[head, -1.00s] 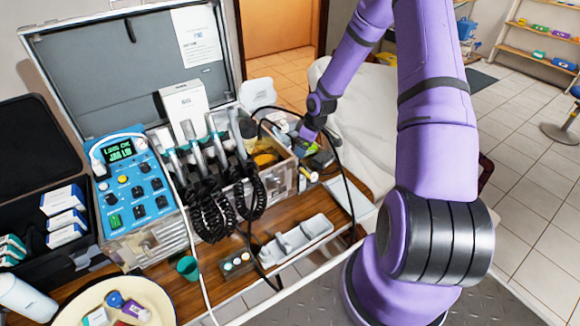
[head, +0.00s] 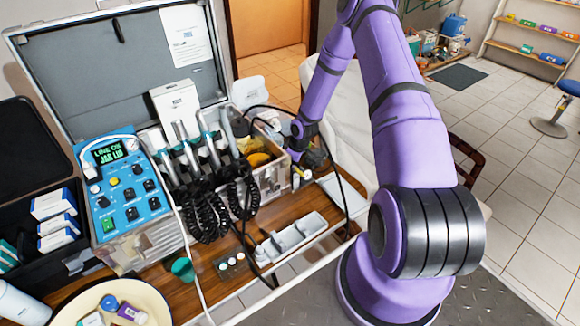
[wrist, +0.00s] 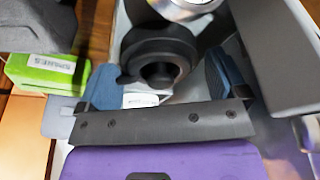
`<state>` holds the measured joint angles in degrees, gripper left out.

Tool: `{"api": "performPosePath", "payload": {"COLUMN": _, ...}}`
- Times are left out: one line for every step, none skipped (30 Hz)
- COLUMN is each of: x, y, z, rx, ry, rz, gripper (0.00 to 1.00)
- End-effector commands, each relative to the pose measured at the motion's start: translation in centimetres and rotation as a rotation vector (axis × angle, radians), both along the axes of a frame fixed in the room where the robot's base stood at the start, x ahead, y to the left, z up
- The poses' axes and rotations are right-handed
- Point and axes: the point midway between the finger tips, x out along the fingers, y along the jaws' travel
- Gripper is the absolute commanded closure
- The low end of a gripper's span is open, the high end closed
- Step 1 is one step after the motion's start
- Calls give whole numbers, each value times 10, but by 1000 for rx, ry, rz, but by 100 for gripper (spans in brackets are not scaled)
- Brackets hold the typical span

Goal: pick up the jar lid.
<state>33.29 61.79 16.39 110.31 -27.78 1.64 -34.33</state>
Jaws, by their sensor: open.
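My gripper (wrist: 163,80) is open, its two blue-padded fingers pointing down either side of a dark round piece with a hole in it (wrist: 160,58). I cannot tell whether this piece is the jar lid or whether the fingers touch it. A shiny silver round thing (wrist: 186,6) is cut off by the top edge of the wrist view; it may be a lid too. In the head view my gripper (head: 297,152) is low at the right end of the open case, partly behind black cables, and the jar lid cannot be made out there.
A green box labelled SPARES (wrist: 45,73) lies left of the fingers, and a large grey block (wrist: 265,50) stands close on the right. Black cables loop beside my arm. The blue control unit (head: 125,185) and a grey tray (head: 292,238) stand further left and in front.

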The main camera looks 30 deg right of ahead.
Motion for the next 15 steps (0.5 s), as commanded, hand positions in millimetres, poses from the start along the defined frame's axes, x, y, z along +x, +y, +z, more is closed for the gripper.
{"api": "performPosePath", "payload": {"x": 1, "y": 0, "z": -2, "rx": -1, "ry": -1, "rz": 0, "gripper": 8}}
{"api": "performPosePath", "payload": {"x": 1, "y": 0, "z": -3, "rx": -1, "ry": -1, "rz": 0, "gripper": 8}}
{"api": "performPosePath", "payload": {"x": 1, "y": 0, "z": -3, "rx": -1, "ry": 0, "rz": -1, "gripper": 8}}
{"api": "performPosePath", "payload": {"x": 1, "y": 0, "z": -3, "rx": -1, "ry": 0, "rz": -1, "gripper": 8}}
{"api": "performPosePath", "payload": {"x": 1, "y": 0, "z": -3, "rx": -1, "ry": 0, "rz": -1, "gripper": 8}}
{"api": "performPosePath", "payload": {"x": 1, "y": 0, "z": -3, "rx": -1, "ry": 0, "rz": -1, "gripper": 8}}
{"api": "performPosePath", "payload": {"x": 1, "y": 0, "z": -3, "rx": -1, "ry": 0, "rz": -1, "gripper": 8}}
{"api": "performPosePath", "payload": {"x": 1, "y": 0, "z": -3, "rx": -1, "ry": 0, "rz": -1, "gripper": 8}}
{"api": "performPosePath", "payload": {"x": 1, "y": 0, "z": -3, "rx": -1, "ry": 0, "rz": -1, "gripper": 15}}
{"api": "performPosePath", "payload": {"x": 1, "y": 0, "z": -3, "rx": -1, "ry": 0, "rz": -1, "gripper": 22}}
{"api": "performPosePath", "payload": {"x": 1, "y": 0, "z": -3, "rx": -1, "ry": 0, "rz": -1, "gripper": 29}}
{"api": "performPosePath", "payload": {"x": 1, "y": 0, "z": -3, "rx": -1, "ry": 0, "rz": -1, "gripper": 38}}
{"api": "performPosePath", "payload": {"x": 1, "y": 0, "z": -3, "rx": -1, "ry": 0, "rz": -1, "gripper": 44}}
{"api": "performPosePath", "payload": {"x": 1, "y": 0, "z": -3, "rx": -1, "ry": 0, "rz": -1, "gripper": 44}}
{"api": "performPosePath", "payload": {"x": 1, "y": 0, "z": -3, "rx": -1, "ry": 0, "rz": -1, "gripper": 44}}
